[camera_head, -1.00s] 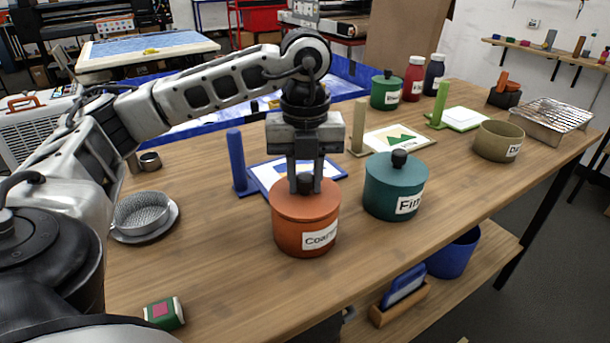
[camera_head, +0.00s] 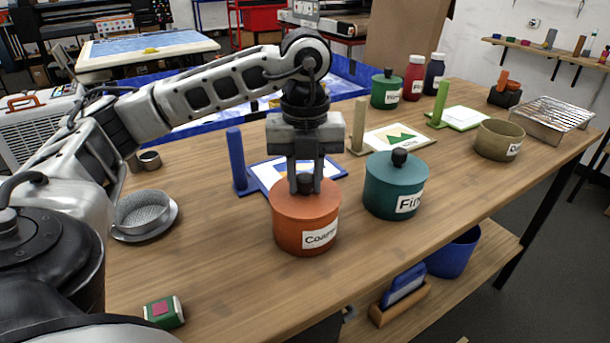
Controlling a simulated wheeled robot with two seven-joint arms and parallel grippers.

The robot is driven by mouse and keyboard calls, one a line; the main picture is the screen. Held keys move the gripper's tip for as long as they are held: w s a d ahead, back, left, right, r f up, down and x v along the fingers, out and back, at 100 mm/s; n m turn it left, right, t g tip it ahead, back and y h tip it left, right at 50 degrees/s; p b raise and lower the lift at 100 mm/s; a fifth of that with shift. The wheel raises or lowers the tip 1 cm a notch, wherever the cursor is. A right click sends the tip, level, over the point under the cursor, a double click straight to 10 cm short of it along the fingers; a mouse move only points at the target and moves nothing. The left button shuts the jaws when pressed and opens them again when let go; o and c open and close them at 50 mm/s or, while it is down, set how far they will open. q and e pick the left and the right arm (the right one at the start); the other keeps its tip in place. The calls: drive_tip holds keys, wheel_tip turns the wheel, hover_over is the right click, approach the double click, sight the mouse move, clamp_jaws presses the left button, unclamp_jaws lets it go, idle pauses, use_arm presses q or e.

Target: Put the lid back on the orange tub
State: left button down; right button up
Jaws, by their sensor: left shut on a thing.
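The orange tub (camera_head: 300,237), labelled "Coar..." in part, stands upright on the wooden table near the middle of the view. Its orange lid (camera_head: 306,207) with a dark knob sits on top of it, level as far as I can see. My left gripper (camera_head: 305,186) points straight down from above and is shut on the lid's knob, which shows between its fingers. My right gripper is not in view.
A teal tub (camera_head: 390,195) with its lid on stands close to the right. A blue upright post (camera_head: 237,160) and a blue-framed screen are behind. A metal sieve (camera_head: 142,214) lies left, a small green box (camera_head: 164,312) front left. The table's front is clear.

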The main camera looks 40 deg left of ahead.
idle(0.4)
use_arm(q)
drive_tip(key=c, duration=0.6)
unclamp_jaws()
drive_tip(key=shift+r, duration=0.1)
drive_tip(key=shift+r+p, duration=2.9)
drive_tip(key=shift+r, duration=0.5)
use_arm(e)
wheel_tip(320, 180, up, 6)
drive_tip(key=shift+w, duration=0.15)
use_arm(q)
clamp_jaws()
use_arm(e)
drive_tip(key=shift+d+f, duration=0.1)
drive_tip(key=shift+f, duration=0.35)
